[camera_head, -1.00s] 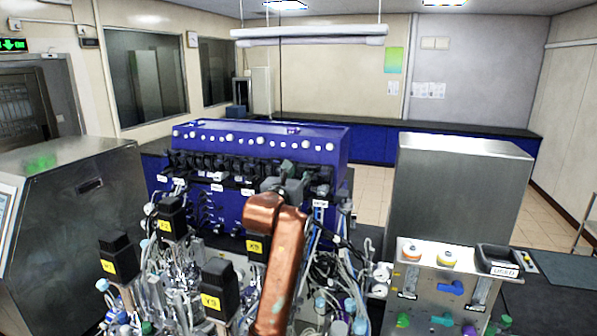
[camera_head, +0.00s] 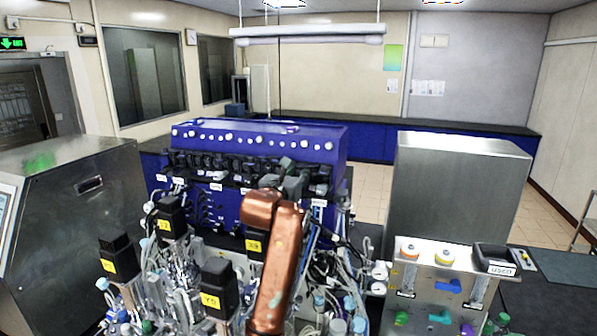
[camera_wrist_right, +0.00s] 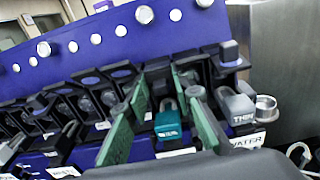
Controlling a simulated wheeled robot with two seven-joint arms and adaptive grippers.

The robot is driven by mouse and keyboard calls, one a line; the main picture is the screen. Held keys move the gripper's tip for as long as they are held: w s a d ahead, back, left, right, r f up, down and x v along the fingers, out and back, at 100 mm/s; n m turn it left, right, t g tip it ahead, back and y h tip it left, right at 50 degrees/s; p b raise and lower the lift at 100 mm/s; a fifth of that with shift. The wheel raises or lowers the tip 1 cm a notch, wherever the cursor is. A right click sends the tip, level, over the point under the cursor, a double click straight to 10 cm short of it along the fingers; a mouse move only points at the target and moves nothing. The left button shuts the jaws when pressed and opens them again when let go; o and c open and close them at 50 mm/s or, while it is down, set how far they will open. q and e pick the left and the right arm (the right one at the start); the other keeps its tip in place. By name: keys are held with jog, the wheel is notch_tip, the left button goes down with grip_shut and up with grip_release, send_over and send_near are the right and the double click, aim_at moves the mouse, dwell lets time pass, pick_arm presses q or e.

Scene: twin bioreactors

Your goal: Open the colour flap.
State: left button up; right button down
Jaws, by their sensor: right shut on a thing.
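My right gripper (camera_wrist_right: 168,97) reaches the row of dark levers and flaps on the front of the blue machine (camera_head: 250,140). In the right wrist view its two green fingers stand on either side of a small teal flap (camera_wrist_right: 168,126), which I take as the colour flap; it is shut on that flap. The flap's white lettering is too small to read surely. A grey flap marked THIN (camera_wrist_right: 240,108) sits just right of the fingers. In the head view the gripper (camera_head: 292,168) is small, behind my copper-coloured arm. My left gripper is not in view.
Dark boxes with yellow labels (camera_head: 119,262), tubing and cables crowd the space in front of the blue machine. A steel cabinet (camera_head: 450,190) stands to the right, a steel unit (camera_head: 75,225) to the left. A WATER label (camera_wrist_right: 247,141) lies close to the right finger.

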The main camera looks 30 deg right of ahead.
notch_tip(320, 180, up, 2)
jog(key=g+y+p, duration=0.3)
jog(key=y+p, duration=0.1)
jog(key=p, duration=0.3)
jog(key=g+y+p, duration=0.4)
jog(key=p, duration=0.4)
jog(key=shift+s+a+r, duration=0.1)
jog(key=shift+a+r, duration=0.05)
jog(key=shift+r, duration=0.05)
jog(key=shift+f+g+y+p, duration=0.15)
jog(key=shift+g+y+p, duration=0.25)
jog(key=shift+y, duration=0.3)
jog(key=shift+g+y, duration=0.4)
jog(key=shift+g+y+p, duration=0.35)
jog(key=shift+g+y, duration=0.25)
jog(key=shift+y, duration=0.1)
jog(key=c, duration=2)
grip_release()
jog(key=shift+o, duration=0.2)
jog(key=shift+f+h, duration=0.1)
jog(key=shift+h, duration=0.2)
